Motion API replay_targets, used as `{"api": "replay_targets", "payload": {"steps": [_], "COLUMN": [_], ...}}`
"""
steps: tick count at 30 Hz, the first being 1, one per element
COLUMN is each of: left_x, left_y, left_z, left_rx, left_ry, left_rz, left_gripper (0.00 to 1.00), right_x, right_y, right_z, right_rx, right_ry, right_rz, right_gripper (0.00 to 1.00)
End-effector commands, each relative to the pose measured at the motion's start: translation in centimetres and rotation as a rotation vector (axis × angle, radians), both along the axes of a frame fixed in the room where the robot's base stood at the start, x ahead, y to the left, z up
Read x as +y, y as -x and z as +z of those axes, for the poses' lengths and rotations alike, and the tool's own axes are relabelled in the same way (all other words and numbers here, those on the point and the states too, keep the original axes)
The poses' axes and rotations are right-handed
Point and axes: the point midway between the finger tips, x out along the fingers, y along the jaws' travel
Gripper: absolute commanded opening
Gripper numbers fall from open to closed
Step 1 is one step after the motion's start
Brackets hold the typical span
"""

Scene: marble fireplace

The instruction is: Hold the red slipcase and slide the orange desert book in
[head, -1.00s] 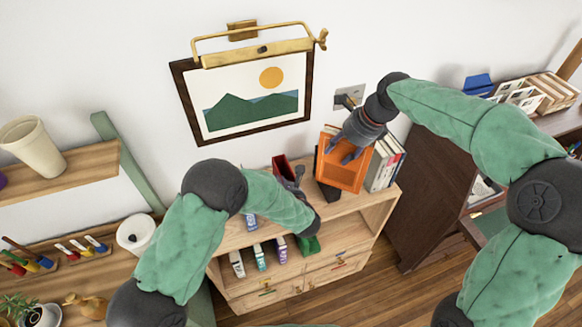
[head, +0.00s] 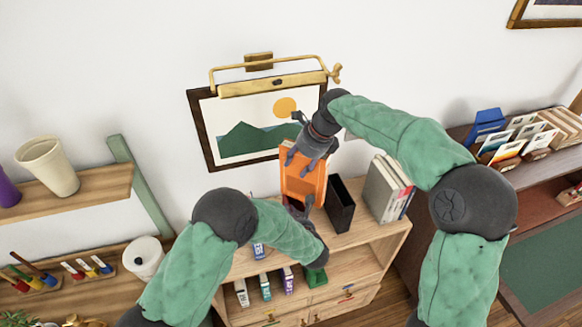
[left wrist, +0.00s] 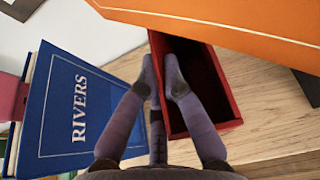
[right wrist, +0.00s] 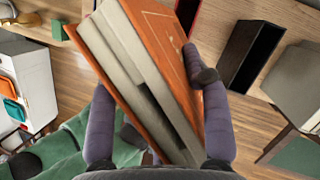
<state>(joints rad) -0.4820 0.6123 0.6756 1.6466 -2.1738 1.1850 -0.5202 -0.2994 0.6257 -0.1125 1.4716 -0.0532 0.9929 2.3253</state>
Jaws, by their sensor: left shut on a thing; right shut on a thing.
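The red slipcase (left wrist: 206,127) stands open-topped and empty on the wooden top in the left wrist view. My left gripper (left wrist: 162,78) is shut on its near left wall, one finger outside and one inside. In the head view my left gripper (head: 300,206) and arm hide most of the slipcase. The orange desert book (head: 303,183) hangs upright just above that spot, held by my right gripper (head: 308,157). The right wrist view shows the book (right wrist: 150,35) between the fingers, tilted. The orange cover (left wrist: 240,25) passes above the slipcase in the left wrist view.
A black slipcase (head: 340,207) stands open on the shelf top (head: 378,233), right of the orange book. Light-coloured books (head: 385,188) stand further right. A blue book marked RIVERS (left wrist: 85,110) is left of the red slipcase. A framed picture (head: 245,125) hangs behind.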

Motion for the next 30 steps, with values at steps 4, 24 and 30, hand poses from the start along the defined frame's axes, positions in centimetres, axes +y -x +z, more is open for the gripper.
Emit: {"api": "replay_targets", "payload": {"steps": [4, 24, 30], "left_x": [0.0, 0.0, 0.0], "left_y": [0.0, 0.0, 0.0], "left_z": [0.0, -0.1, -0.1], "left_rx": [0.001, 0.001, 0.002], "left_ry": [0.0, -0.001, 0.0], "left_rz": [0.0, 0.0, 0.0], "left_gripper": [0.0, 0.0, 0.0], "right_x": [0.6, 2.4, 2.4], "right_y": [-0.5, -1.3, -1.3], "right_z": [0.3, -2.9, -3.1], "right_rx": [-0.006, -0.005, -0.005], "right_ry": [-0.002, -0.002, -0.001], "right_rz": [-0.003, -0.002, -0.002], "right_gripper": [0.0, 0.0, 0.0]}}
